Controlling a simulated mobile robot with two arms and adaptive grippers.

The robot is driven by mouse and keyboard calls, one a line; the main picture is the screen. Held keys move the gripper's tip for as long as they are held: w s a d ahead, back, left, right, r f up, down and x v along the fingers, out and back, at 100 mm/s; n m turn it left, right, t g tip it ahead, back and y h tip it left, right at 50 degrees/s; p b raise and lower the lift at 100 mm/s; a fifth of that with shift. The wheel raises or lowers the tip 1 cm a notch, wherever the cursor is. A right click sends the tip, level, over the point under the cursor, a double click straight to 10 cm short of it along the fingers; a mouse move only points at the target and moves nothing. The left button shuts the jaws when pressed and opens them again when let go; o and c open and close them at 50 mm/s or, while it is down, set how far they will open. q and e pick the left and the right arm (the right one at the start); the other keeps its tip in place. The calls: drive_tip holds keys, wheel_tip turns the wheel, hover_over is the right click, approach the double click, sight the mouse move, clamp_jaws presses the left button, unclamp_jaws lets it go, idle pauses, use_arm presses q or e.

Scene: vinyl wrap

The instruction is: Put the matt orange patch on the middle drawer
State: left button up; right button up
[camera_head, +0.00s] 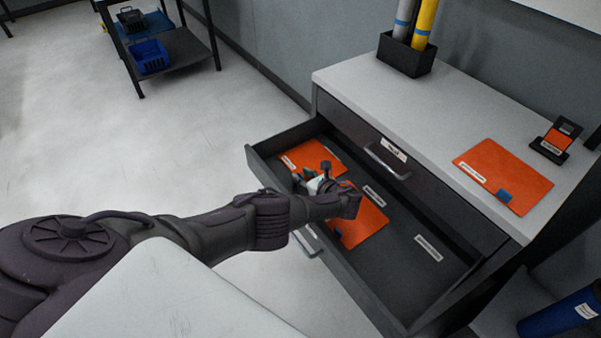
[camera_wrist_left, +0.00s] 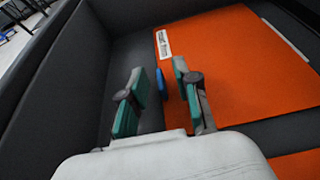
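An open dark drawer (camera_head: 418,272) sticks out of the cabinet below a closed top drawer (camera_head: 350,128). In it lie a far orange patch (camera_head: 303,153) and a nearer orange patch (camera_head: 371,226). A third orange patch (camera_head: 495,168) with a blue tab (camera_head: 504,196) lies on the cabinet top. I cannot tell which is matt. My left gripper (camera_head: 313,174) is low inside the drawer, beside the far patch. In the left wrist view, the open gripper (camera_wrist_left: 160,82) has a blue tab (camera_wrist_left: 161,84) between its fingers, at the edge of an orange patch (camera_wrist_left: 235,70). My right gripper is not in view.
The drawer has several white labels (camera_head: 429,248) on its floor, and its right part is bare. A black holder (camera_head: 405,57) with rolls and a small black stand (camera_head: 556,140) are on the cabinet top. A blue roll (camera_head: 560,317) is at lower right.

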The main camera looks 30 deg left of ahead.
use_arm(q)
drive_tip(key=p+v, duration=0.2)
drive_tip(key=v, duration=0.8)
drive_tip(key=shift+w+a+r+p, duration=0.1)
drive_tip(key=shift+p, duration=0.25)
drive_tip(key=shift+d+r, duration=0.1)
drive_tip(key=shift+d, duration=0.2)
